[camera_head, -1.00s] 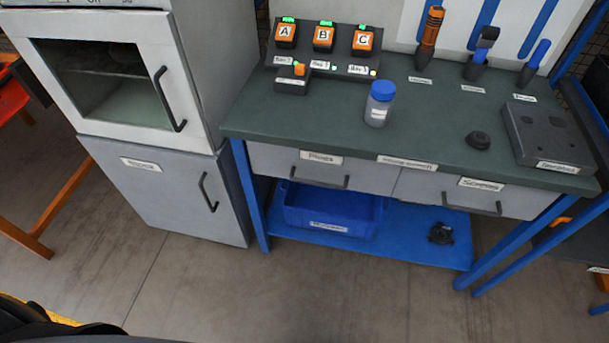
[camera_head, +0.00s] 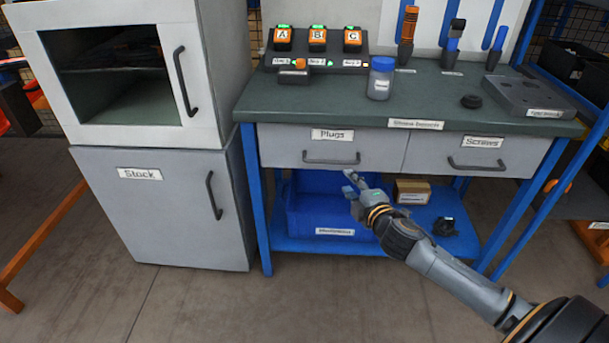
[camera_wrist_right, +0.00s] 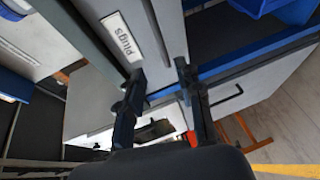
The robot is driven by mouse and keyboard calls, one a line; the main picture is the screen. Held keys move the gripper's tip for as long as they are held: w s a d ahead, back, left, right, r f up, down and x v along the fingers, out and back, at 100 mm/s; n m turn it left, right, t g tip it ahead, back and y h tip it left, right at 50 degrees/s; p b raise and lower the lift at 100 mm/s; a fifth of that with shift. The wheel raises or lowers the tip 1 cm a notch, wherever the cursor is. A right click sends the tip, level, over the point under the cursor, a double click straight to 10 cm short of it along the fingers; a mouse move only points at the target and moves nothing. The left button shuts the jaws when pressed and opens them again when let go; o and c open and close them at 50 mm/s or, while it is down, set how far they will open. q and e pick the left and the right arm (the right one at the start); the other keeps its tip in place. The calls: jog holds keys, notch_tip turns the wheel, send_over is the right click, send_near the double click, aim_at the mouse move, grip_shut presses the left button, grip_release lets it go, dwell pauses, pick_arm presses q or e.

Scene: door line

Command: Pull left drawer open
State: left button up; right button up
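The left drawer (camera_head: 284,146), labelled "Plugs", is shut under the worktop, with a dark bar handle (camera_head: 331,160) on its grey front. My right gripper (camera_head: 350,180) is just below and in front of the right end of that handle. In the right wrist view, the two fingers of my right gripper (camera_wrist_right: 160,78) are apart, with nothing seen held between them. The "Plugs" label (camera_wrist_right: 122,37) and the dark handle bar (camera_wrist_right: 154,28) lie just beyond the fingertips. Whether a finger touches the handle I cannot tell. My left gripper is not in view.
The "Screws" drawer (camera_head: 476,155) is shut to the right. A blue bin (camera_head: 315,212) and a small cardboard box (camera_head: 411,191) are on the lower shelf. A bottle (camera_head: 381,79) stands on the worktop. The "Stock" cabinet (camera_head: 150,225) is at left.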

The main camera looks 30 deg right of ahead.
aim_at(332, 163)
jog(key=b+x, duration=0.1)
jog(key=x, duration=1.1)
jog(key=shift+d+f+b, duration=0.1)
jog(key=shift+f+b, duration=0.05)
jog(key=shift+b, duration=0.15)
jog(key=shift+x, duration=0.8)
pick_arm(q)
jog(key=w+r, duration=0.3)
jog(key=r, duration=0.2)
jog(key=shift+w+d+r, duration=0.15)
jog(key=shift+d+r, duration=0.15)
pick_arm(e)
grip_shut()
